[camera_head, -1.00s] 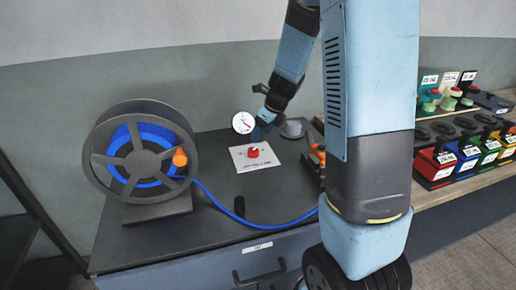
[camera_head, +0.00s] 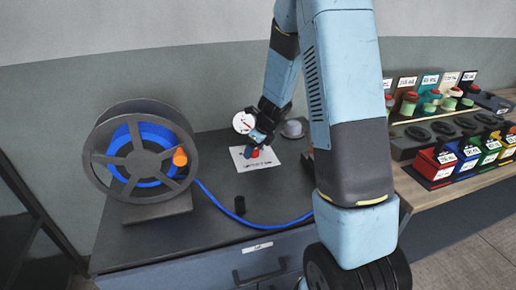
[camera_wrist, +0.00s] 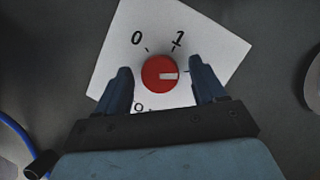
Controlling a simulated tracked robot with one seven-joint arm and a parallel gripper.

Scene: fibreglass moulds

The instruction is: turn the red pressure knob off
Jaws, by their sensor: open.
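The red pressure knob (camera_wrist: 160,74) sits on a white plate (camera_wrist: 215,40) marked 0 and 1. Its pale pointer line points to the right in the wrist view, past the 1 mark. My gripper (camera_wrist: 162,82) is open, with one blue finger on each side of the knob; I cannot tell whether they touch it. In the head view the knob (camera_head: 254,154) is partly hidden by my gripper (camera_head: 252,148), which hangs just above the plate (camera_head: 262,163). A pressure gauge (camera_head: 243,122) with a white dial stands behind the plate.
A hose reel (camera_head: 140,155) with blue hose stands on the left of the dark bench. The hose (camera_head: 240,219) runs along the front edge. A grey round object (camera_head: 291,129) lies right of the plate.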

